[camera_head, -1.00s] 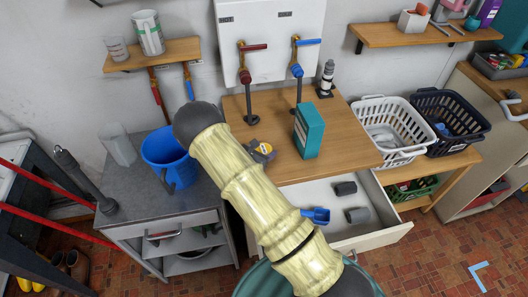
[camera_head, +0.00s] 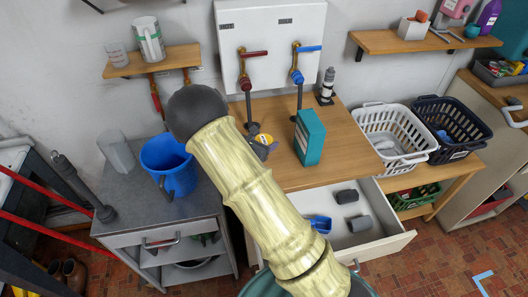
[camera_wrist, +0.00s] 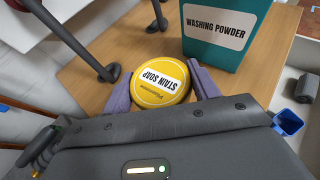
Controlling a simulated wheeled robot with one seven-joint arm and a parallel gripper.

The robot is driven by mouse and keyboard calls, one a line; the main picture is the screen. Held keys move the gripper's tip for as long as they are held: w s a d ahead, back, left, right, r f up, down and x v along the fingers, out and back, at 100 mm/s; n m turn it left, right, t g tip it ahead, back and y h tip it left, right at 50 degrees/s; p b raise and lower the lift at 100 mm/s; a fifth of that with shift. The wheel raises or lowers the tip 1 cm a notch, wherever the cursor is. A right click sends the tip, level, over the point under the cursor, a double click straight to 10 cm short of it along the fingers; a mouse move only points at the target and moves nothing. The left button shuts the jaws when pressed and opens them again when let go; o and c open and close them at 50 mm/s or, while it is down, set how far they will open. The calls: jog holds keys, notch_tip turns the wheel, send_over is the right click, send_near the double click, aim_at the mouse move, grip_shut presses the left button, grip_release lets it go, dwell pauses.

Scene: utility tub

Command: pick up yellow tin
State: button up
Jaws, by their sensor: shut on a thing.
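The yellow tin (camera_wrist: 160,83) is round, with a white "STAIN SOAP" label on its lid. In the wrist view it sits between the two purple-grey fingers of my gripper (camera_wrist: 161,90), which touch it on both sides. In the head view the tin (camera_head: 267,140) shows small beyond my arm, over the wooden worktop, with my gripper (camera_head: 260,148) around it. My arm hides part of the gripper there. The gap between tin and worktop is hard to judge.
A teal washing powder box (camera_head: 309,137) stands close right of the tin. Metal pipes with red (camera_head: 246,82) and blue (camera_head: 297,76) handles rise behind. A blue bucket (camera_head: 168,167) stands left. An open drawer (camera_head: 372,236) juts out below the worktop.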

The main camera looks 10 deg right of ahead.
jog(key=shift+r, duration=0.85)
jog(key=shift+d, duration=0.1)
